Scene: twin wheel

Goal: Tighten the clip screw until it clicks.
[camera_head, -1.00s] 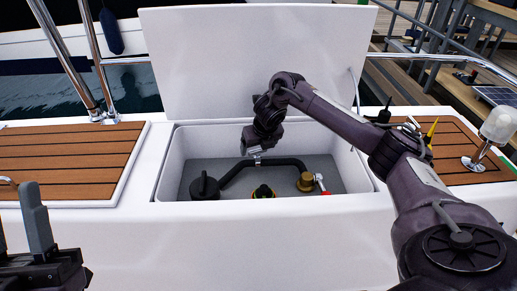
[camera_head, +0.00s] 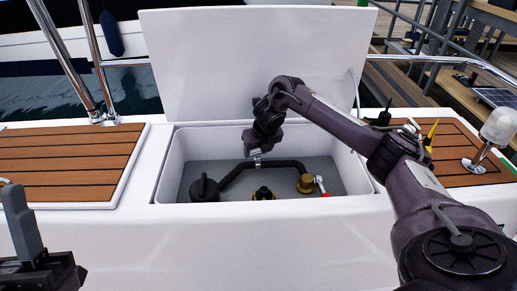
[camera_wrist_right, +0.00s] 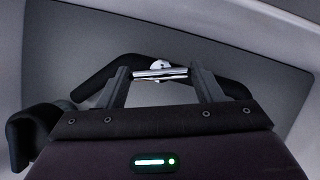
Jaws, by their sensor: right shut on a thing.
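The bright metal clip with its screw (camera_wrist_right: 160,73) sits around the black hose (camera_wrist_right: 228,87) in the right wrist view. In the head view the clip (camera_head: 257,162) shows small on the black hose (camera_head: 233,172) inside the open locker. My right gripper (camera_wrist_right: 164,76) reaches down over it, with a finger at each end of the screw, and is shut on it. In the head view my right gripper (camera_head: 257,153) hides part of the clip. My left gripper (camera_head: 22,222) is partly in view at the lower left, away from the locker, with one grey finger clearly visible.
The white locker (camera_head: 167,165) holds a black round fitting (camera_head: 204,189), a brass fitting (camera_head: 306,184) and a red-ended lever (camera_head: 321,185). Its lid (camera_head: 235,60) stands raised behind my right arm. Tools (camera_head: 430,131) and a lamp (camera_head: 500,127) stand on the right teak deck.

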